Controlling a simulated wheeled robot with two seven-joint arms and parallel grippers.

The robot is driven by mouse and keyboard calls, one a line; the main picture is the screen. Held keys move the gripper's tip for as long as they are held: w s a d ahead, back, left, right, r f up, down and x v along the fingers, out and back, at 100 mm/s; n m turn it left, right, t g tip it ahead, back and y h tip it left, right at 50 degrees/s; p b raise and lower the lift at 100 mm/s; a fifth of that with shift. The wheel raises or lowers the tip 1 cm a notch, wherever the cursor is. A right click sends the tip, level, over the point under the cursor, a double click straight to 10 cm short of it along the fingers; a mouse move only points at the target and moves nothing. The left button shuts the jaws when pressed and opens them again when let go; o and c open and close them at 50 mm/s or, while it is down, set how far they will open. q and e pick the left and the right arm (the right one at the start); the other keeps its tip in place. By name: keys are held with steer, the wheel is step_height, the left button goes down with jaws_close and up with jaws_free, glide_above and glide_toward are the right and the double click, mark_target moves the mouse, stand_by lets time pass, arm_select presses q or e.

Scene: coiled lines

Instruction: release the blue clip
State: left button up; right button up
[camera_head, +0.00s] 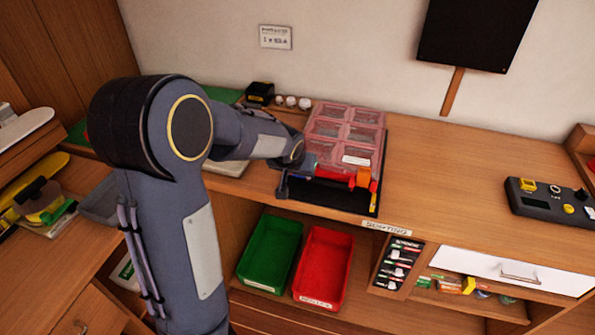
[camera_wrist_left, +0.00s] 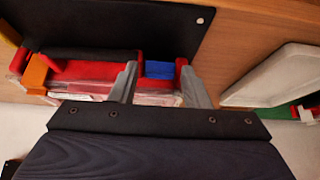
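A case with pink see-through lids (camera_head: 345,122) stands on a dark mat (camera_head: 325,193) on the bench. Along its front are red parts (camera_head: 332,174) and an orange clip (camera_head: 363,178); the orange clip also shows in the left wrist view (camera_wrist_left: 36,73). The blue clip (camera_wrist_left: 159,70) sits at the case's front edge in the left wrist view, next to red parts. My left gripper (camera_head: 297,176) is open at the case's front left corner, its two fingers on either side of the blue clip, with visible gaps. My right gripper is out of view.
A green bin (camera_head: 270,252) and a red bin (camera_head: 323,265) sit below the bench front. A control box (camera_head: 550,200) is at the right; bench between is clear.

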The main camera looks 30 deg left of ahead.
arm_select(q)
steer(key=shift+o, duration=0.8)
steer(key=shift+s+r, duration=0.1)
steer(key=shift+r, duration=0.15)
steer(key=v, duration=0.7)
steer(key=shift+s+d+r, duration=0.1)
steer(key=shift+s, duration=0.1)
steer(key=s+d+h, duration=0.2)
steer(key=s+d, duration=0.3)
steer(key=s, duration=0.7)
steer(key=s+d+m+h, duration=0.1)
steer(key=s+d+h, duration=0.2)
steer(key=s, duration=0.9)
steer(key=shift+d, duration=1.2)
